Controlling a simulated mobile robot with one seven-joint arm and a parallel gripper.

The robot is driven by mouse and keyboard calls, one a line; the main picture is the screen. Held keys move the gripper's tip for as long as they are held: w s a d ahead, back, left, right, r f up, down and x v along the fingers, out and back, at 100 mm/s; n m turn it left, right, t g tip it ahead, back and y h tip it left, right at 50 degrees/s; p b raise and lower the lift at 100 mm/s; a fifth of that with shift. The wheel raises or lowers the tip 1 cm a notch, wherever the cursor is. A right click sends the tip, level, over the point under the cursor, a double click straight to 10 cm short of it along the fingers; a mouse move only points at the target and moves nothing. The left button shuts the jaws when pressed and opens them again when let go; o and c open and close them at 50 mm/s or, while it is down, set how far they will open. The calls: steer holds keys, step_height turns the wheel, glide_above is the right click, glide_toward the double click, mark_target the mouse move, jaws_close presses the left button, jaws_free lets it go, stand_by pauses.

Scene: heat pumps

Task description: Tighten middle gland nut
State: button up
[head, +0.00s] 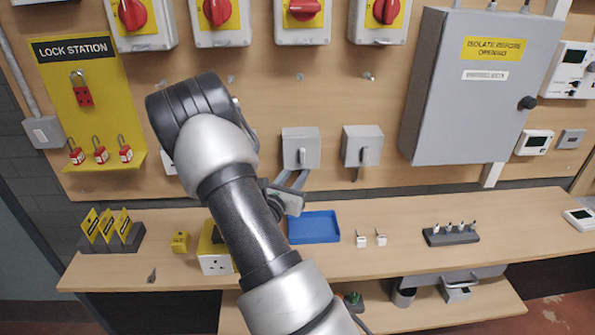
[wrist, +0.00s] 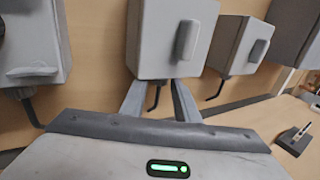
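The middle grey box (head: 300,146) is on the board; in the wrist view the middle box (wrist: 172,38) fills the upper centre. A dark bent cable (wrist: 154,97) hangs from its underside. The gland nut is not clearly distinguishable at the cable's top. My gripper (wrist: 158,86) is open, with two grey fingers apart on either side of the cable, tips close under the box. Contact cannot be told. In the head view my gripper (head: 292,175) is just below the middle box, partly behind my arm.
The right box (head: 362,145) and left box (wrist: 30,45) flank the middle one, with cables below. A workbench (head: 410,255) beneath holds a blue tray (head: 314,227), small white-topped parts (head: 362,240) and a dark rack (head: 451,235). A large grey cabinet (head: 470,120) stands right.

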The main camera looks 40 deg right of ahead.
steer(key=shift+w+d, duration=0.1)
steer(key=shift+d, duration=0.1)
jaws_close()
